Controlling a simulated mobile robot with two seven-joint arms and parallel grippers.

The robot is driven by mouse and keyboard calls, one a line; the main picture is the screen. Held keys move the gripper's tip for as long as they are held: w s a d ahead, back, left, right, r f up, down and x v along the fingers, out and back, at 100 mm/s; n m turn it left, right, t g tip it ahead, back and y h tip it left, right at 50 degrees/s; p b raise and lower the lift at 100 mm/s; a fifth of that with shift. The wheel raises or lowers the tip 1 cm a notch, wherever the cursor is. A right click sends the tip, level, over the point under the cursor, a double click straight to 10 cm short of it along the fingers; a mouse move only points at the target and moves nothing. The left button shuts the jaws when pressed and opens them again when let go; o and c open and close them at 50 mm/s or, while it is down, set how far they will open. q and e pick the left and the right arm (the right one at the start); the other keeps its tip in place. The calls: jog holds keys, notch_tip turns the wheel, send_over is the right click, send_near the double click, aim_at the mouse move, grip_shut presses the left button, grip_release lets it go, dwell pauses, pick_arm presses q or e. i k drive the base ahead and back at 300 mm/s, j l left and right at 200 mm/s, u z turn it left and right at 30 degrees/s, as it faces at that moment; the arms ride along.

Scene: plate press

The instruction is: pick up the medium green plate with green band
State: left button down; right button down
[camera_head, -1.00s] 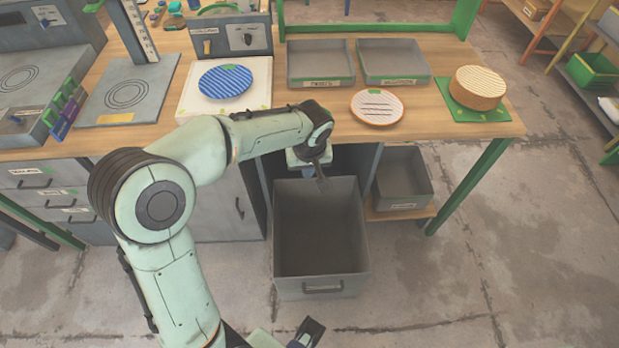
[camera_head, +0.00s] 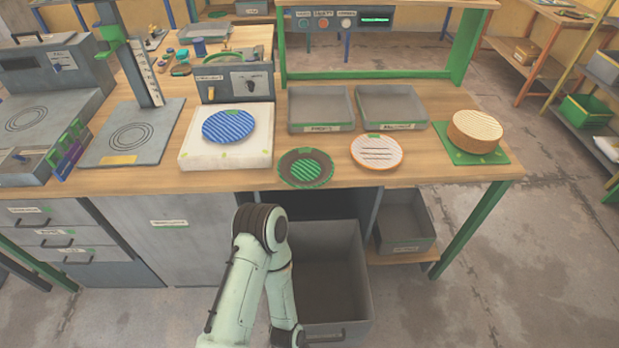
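A round plate with a dark rim, a bright green striped centre and a small green mark at its top edge (camera_head: 306,168) lies flat near the front edge of the wooden workbench. It is the only plate with a green face in view. One of my arms rises from the bottom edge in front of the bench, bends, and runs back down over the open drawer. Its fingertips are not in view. No gripper touches the green plate. My other gripper is not in view either.
A blue striped plate (camera_head: 228,126) rests on a white block (camera_head: 262,150). A pale striped plate with an orange rim (camera_head: 377,152) lies right of the green plate. Two grey trays (camera_head: 320,108) stand behind. A round ribbed stack (camera_head: 474,131) sits far right. An open drawer (camera_head: 345,265) juts out below.

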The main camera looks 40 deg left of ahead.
aim_at(300, 168)
jog(key=u, duration=1.4)
